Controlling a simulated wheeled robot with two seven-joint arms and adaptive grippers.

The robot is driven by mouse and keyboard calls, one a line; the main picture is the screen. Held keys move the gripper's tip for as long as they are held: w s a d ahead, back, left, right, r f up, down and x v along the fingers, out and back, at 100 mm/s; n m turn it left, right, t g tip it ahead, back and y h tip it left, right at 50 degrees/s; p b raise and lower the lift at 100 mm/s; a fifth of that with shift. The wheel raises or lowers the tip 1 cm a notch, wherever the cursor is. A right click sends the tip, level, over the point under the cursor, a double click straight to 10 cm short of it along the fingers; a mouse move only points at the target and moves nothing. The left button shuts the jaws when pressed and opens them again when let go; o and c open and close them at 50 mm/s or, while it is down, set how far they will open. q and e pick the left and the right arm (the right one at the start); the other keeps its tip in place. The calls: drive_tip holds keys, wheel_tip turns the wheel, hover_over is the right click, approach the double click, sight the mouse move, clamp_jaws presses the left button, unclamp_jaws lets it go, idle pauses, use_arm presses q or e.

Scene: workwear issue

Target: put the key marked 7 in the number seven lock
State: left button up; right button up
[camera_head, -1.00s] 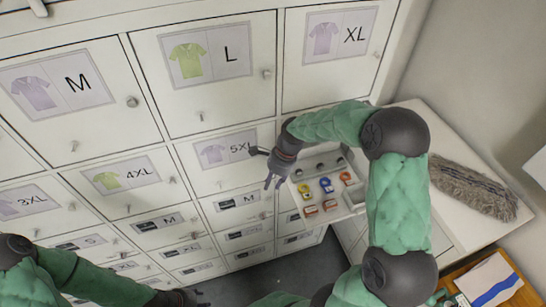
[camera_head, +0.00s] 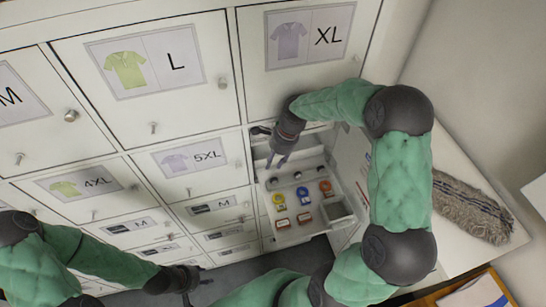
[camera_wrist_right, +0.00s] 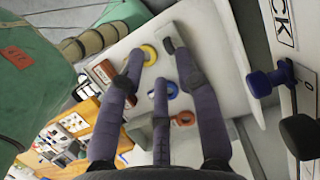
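A yellow (camera_head: 279,199), a blue (camera_head: 303,194) and an orange (camera_head: 326,187) ring-shaped item lie in a row on a white tray (camera_head: 268,240). They may be key tags; I cannot read a 7 on any of them. The rings also show in the right wrist view: yellow (camera_wrist_right: 150,53), blue (camera_wrist_right: 172,91) and orange (camera_wrist_right: 184,118). My right gripper (camera_head: 279,158) is open and empty above the tray, its fingers (camera_wrist_right: 158,62) spread over the rings. My left gripper (camera_head: 192,279) is low at the left, its fingers unclear. No lock marked seven is legible.
Small red and white blocks (camera_head: 282,223) and grey knobs (camera_head: 297,176) are also on the tray. White lockers with size labels (camera_head: 182,55) fill the left. A fluffy duster (camera_head: 470,208) lies on the right counter. A blue knob (camera_wrist_right: 260,83) stands out from a white panel.

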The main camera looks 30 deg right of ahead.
sight(274, 178)
drive_tip(key=b+x, duration=0.1)
drive_tip(key=x, duration=0.1)
drive_tip(key=shift+d+f+b, duration=0.2)
drive_tip(key=shift+f+b, duration=0.2)
drive_tip(key=shift+f, duration=0.05)
drive_tip(key=shift+s+f+b, duration=0.3)
drive_tip(key=shift+f+b, duration=0.3)
drive_tip(key=shift+f, duration=0.15)
drive_tip(key=shift+w+f+b, duration=0.15)
drive_tip(key=shift+f+b, duration=0.5)
drive_tip(key=shift+f, duration=0.25)
drive_tip(key=shift+f+b, duration=1.45)
drive_tip(key=shift+f, duration=0.9)
clamp_jaws()
